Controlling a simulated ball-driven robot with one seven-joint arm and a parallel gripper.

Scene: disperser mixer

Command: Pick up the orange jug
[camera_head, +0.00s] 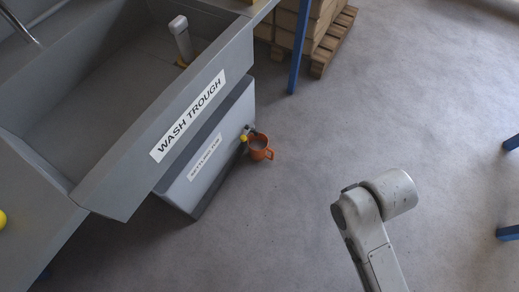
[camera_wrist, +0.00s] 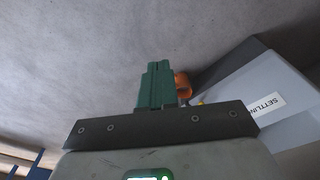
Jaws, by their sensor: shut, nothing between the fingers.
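The orange jug (camera_head: 259,147) stands on the grey floor beside the settling tub, close to the tub's tap, in the head view. In the wrist view the jug (camera_wrist: 182,84) shows just right of my fingers, which hide part of it. My gripper (camera_wrist: 158,68) has green fingers that are shut with nothing between them, apart from the jug as far as I can tell. The gripper is not visible in the head view; only my pale arm shows at the lower right.
The wash trough (camera_head: 130,140) overhangs the grey settling tub (camera_head: 215,155), whose tap (camera_head: 246,134) juts out by the jug. A pallet with boxes (camera_head: 318,45) and a blue post (camera_head: 300,45) stand behind. Open floor (camera_head: 400,120) lies to the right.

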